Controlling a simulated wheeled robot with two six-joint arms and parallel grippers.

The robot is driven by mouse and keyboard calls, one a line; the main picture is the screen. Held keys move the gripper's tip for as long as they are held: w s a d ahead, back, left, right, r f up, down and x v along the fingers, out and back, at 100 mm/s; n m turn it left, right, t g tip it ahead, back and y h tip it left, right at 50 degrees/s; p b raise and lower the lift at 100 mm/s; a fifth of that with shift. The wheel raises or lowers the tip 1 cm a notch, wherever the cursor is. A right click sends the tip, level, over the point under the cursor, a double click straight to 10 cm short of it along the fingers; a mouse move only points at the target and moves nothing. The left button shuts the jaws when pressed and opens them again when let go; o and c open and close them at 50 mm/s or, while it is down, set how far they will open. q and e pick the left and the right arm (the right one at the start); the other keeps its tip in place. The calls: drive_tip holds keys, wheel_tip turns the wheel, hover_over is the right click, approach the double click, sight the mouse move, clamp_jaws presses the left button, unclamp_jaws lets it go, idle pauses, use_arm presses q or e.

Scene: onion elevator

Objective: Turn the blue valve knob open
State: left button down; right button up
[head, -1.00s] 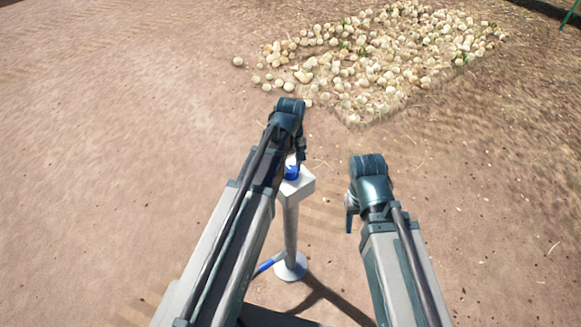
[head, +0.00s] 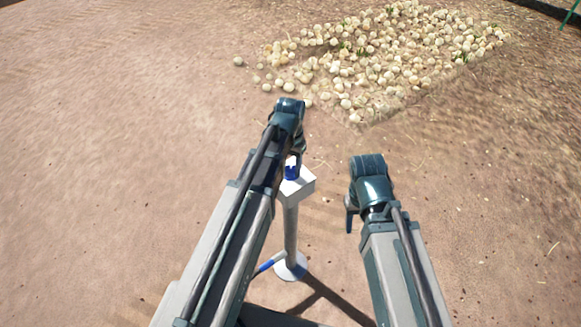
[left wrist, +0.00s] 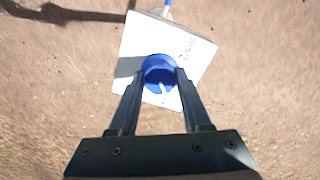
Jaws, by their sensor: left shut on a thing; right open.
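The blue valve knob (head: 291,172) sits on top of a white box (head: 303,186) on a grey post, partly hidden behind my left arm in the head view. In the left wrist view the round blue knob (left wrist: 160,72) has a white mark near its lower edge, and the white box (left wrist: 140,38) carries small print. My left gripper (left wrist: 161,80) is shut on the knob, one finger on each side of it. In the head view my left gripper (head: 296,158) is at the knob, its fingers mostly hidden. My right gripper (head: 349,218) is open and empty, right of the post.
The post stands on a round white base (head: 290,266) with a blue pipe (head: 268,263) beside it. A large pile of onions (head: 390,55) lies on the dirt farther back. The ground to the left and right is clear.

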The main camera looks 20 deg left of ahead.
sight(290, 169)
use_arm(q)
drive_tip(key=shift+m, duration=1)
drive_tip(key=shift+c, duration=1.8)
unclamp_jaws()
wheel_tip(290, 169, up, 14)
drive_tip(key=p, duration=1.3)
drive_tip(key=shift+p, duration=0.4)
drive_tip(key=shift+f, duration=0.15)
